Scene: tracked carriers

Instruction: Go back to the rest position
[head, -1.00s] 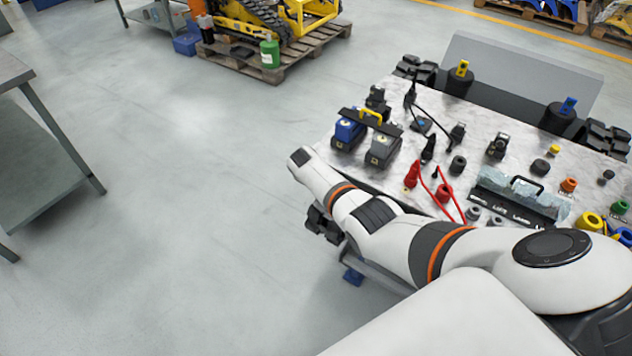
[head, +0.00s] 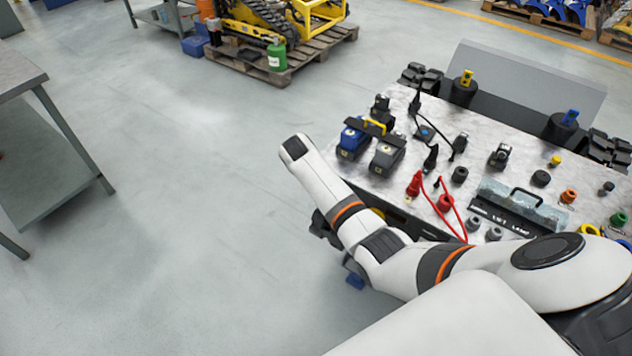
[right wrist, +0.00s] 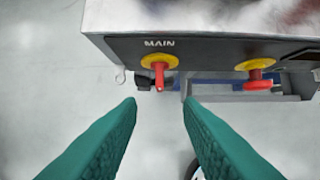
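My right arm comes in from the right in the head view, bent in front of the workbench's near left edge. My right gripper (right wrist: 160,103) shows in the right wrist view as two green fingers spread apart with nothing between them. They point toward the bench's front panel, with floor below. In the head view the dark gripper parts (head: 322,228) are mostly hidden behind the white arm. My left gripper is not in view.
The workbench (head: 455,215) holds blue and grey packs, a red clamp cable (head: 414,184) and several small parts. Its front panel has a red MAIN switch (right wrist: 159,75) and a red knob (right wrist: 257,80). A grey table (head: 60,150) stands at left; the floor between is clear.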

